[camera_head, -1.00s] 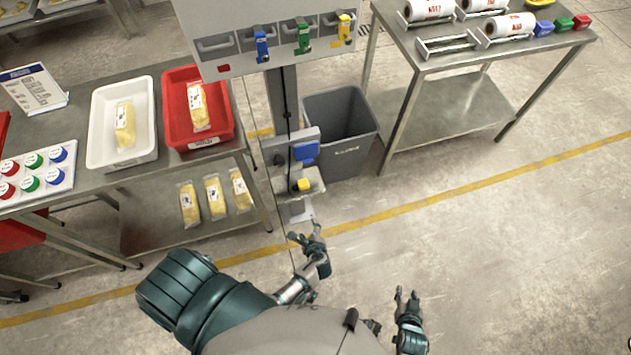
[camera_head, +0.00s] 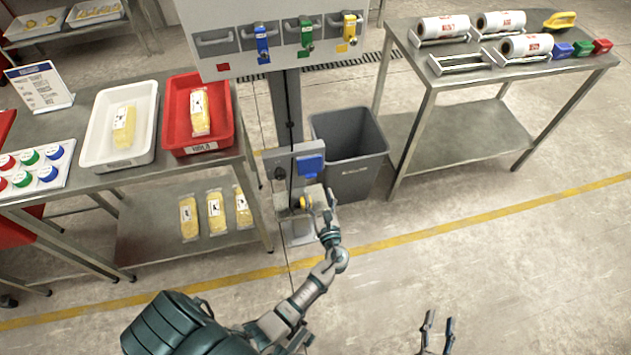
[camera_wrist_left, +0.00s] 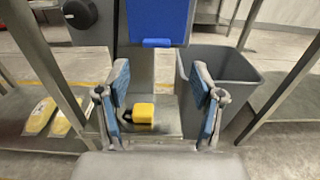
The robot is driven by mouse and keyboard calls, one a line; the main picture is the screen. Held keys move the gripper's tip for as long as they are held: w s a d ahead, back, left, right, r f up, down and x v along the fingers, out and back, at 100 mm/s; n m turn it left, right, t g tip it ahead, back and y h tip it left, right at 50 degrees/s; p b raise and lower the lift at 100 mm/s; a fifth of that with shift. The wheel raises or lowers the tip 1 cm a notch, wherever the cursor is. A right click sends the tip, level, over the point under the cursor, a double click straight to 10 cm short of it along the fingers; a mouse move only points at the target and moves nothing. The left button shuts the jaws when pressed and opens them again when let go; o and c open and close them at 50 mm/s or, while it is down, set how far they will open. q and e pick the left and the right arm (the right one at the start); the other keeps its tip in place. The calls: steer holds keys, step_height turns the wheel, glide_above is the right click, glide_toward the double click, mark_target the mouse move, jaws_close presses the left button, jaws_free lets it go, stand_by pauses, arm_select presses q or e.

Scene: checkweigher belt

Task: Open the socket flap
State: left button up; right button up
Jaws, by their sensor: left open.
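The blue socket flap (camera_head: 311,166) is on the front of a grey box (camera_head: 283,158) on the post. It appears down, covering whatever is behind it. In the left wrist view the flap (camera_wrist_left: 158,20) is at top centre with a small lip along its lower edge. A yellow plug-like block (camera_wrist_left: 139,112) lies on the small shelf below. My left gripper (camera_head: 319,197) is open and empty, just below the flap and over the shelf; its blue-padded fingers (camera_wrist_left: 160,95) stand apart either side of the block's view. My right gripper (camera_head: 439,321) is open and empty, low at right.
A grey bin (camera_head: 350,150) stands right beside the post. A steel table (camera_head: 400,45) with label rolls is at right. A bench with white (camera_head: 88,150) and red (camera_head: 227,135) trays is at left. The floor at right is clear.

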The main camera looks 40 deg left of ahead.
mark_target(311, 177)
arm_select(q)
steer(key=x, duration=0.7)
steer(key=shift+s+a+b, duration=0.15)
steer(key=shift+b, duration=0.3)
steer(key=shift+c, duration=0.7)
steer(key=shift+d, duration=0.25)
steer(key=c, duration=0.4)
jaws_close()
steer(key=shift+a, duration=0.2)
arm_select(e)
steer(key=r+t, duration=0.1)
steer(key=a+r+t, duration=0.1)
steer(key=shift+w+r, duration=0.1)
steer(key=shift+r, duration=0.3)
